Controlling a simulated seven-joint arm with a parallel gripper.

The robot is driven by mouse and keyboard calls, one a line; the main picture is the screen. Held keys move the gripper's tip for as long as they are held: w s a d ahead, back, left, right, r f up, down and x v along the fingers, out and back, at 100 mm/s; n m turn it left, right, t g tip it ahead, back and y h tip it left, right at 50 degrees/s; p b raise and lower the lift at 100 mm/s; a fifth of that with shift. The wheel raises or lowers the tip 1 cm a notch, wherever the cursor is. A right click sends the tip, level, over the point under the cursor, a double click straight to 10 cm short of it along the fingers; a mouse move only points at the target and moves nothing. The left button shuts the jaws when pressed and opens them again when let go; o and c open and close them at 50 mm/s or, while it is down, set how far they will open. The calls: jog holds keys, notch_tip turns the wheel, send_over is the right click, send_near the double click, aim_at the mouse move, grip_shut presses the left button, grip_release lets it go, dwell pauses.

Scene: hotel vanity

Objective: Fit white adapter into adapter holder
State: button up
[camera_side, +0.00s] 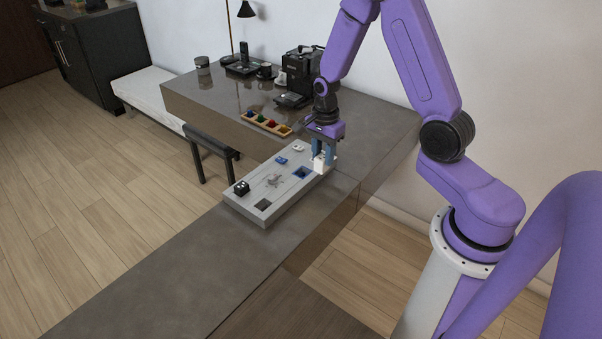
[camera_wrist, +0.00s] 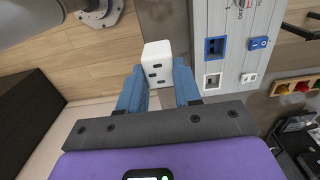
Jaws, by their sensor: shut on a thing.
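My gripper (camera_side: 323,155) has blue fingers and is shut on the white adapter (camera_wrist: 157,62), a block with several dark slots on the face turned to the wrist camera. In the side view the adapter (camera_side: 319,166) is at the right end of the grey panel (camera_side: 286,191); whether it touches cannot be told. In the wrist view the adapter is left of the panel, apart from it in the picture. The panel has a white-framed opening (camera_wrist: 212,80), which may be the adapter holder, beside a blue-framed opening (camera_wrist: 215,47). The white-framed opening is hidden in the side view.
The panel also bears a blue switch (camera_side: 281,160), a white switch (camera_side: 298,148), a black block (camera_side: 241,187) and a dark square opening (camera_side: 263,204). The front counter is clear.

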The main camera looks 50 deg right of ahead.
jog(key=w+a+f, duration=0.2)
jog(key=w+a, duration=0.9)
jog(key=a, duration=0.2)
jog(key=shift+w+f, duration=0.1)
jog(key=shift+f, duration=5.1)
jog(key=o, duration=1.1)
jog(key=shift+o, duration=0.2)
notch_tip(320, 180, up, 17)
jog(key=shift+r, duration=0.15)
